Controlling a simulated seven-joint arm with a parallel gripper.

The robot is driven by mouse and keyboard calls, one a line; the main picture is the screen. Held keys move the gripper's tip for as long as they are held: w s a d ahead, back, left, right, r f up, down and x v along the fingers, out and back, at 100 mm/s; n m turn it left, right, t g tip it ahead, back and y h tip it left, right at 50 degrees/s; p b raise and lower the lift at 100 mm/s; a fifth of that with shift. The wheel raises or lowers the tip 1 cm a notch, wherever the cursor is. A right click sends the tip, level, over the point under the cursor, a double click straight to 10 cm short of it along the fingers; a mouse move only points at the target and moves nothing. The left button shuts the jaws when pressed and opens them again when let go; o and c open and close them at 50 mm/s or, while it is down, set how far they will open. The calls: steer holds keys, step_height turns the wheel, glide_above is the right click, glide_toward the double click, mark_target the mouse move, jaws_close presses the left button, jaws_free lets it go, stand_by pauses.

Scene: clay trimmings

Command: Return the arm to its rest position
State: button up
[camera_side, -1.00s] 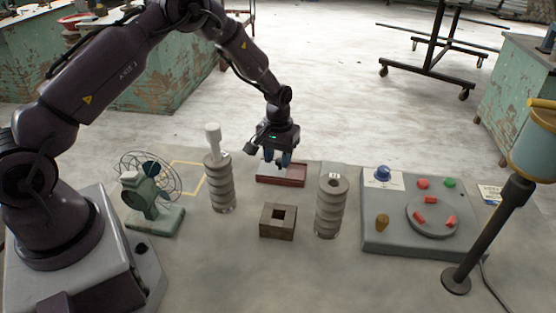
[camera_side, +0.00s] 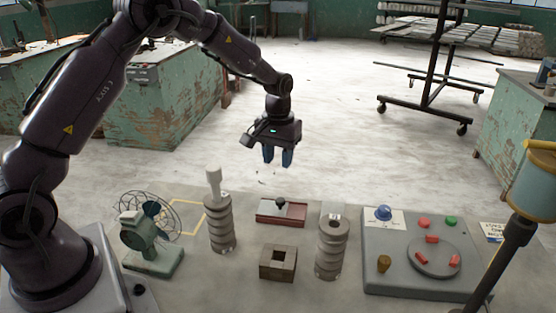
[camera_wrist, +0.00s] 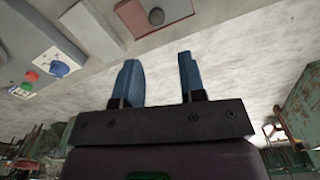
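My gripper (camera_side: 278,158) hangs in the air above the far edge of the grey table, with its blue fingers pointing down. The fingers are apart, with nothing between them. The wrist view also shows the two spread fingers of my gripper (camera_wrist: 158,65) with an empty gap. Below it in the side view lies a flat red-brown block (camera_side: 295,213) with a grey part and a dark round knob (camera_side: 280,203) on top. The knob also shows in the wrist view (camera_wrist: 156,16), clear of the fingers. My arm is arched up from the left.
A ribbed grey column with a white top (camera_side: 220,228), a second ribbed column (camera_side: 331,250) and a brown square block with a hole (camera_side: 278,263) stand on the table. A green fan (camera_side: 152,235) is left, a grey control board (camera_side: 390,270) right, and a lamp-like stand (camera_side: 500,255) far right.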

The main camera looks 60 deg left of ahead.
steer(key=s+d+r+m+t, duration=0.2)
steer(key=s+d+r+m, duration=0.1)
steer(key=s+r, duration=0.6)
steer(key=s+d+r+m+t, duration=0.3)
steer(key=s+d+r, duration=0.3)
steer(key=s, duration=1.1)
step_height(320, 180, up, 4)
steer(key=shift+s+d+r+t, duration=0.1)
steer(key=shift+s+d+t, duration=0.05)
steer(key=shift+s+t, duration=0.2)
